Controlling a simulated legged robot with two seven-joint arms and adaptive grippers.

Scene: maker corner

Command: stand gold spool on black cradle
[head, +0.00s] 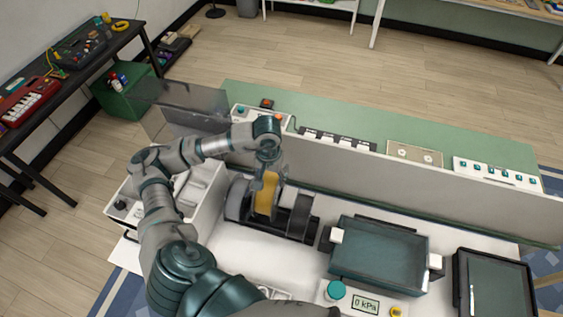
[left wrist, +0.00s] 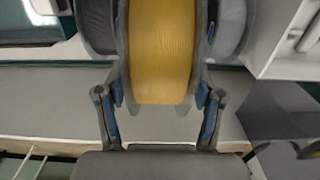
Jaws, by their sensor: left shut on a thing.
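The gold spool (head: 264,203) is upright, with gold winding between grey flanges. My left gripper (head: 268,182) reaches down onto it from above and is shut on it. In the left wrist view the gold spool (left wrist: 162,55) fills the top middle, with the fingers of my left gripper (left wrist: 160,98) against its two flanges. The black cradle (head: 262,229) lies below the spool, which is between two dark round discs. Whether the spool rests on the cradle or hangs just above it is hidden. My right gripper is not in view.
A dark green tray (head: 380,253) with white side blocks stands to the right of the cradle. A white box (head: 200,190) is to the left. A grey partition (head: 400,190) runs behind. A pressure display (head: 366,304) and a dark framed panel (head: 493,285) are nearer.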

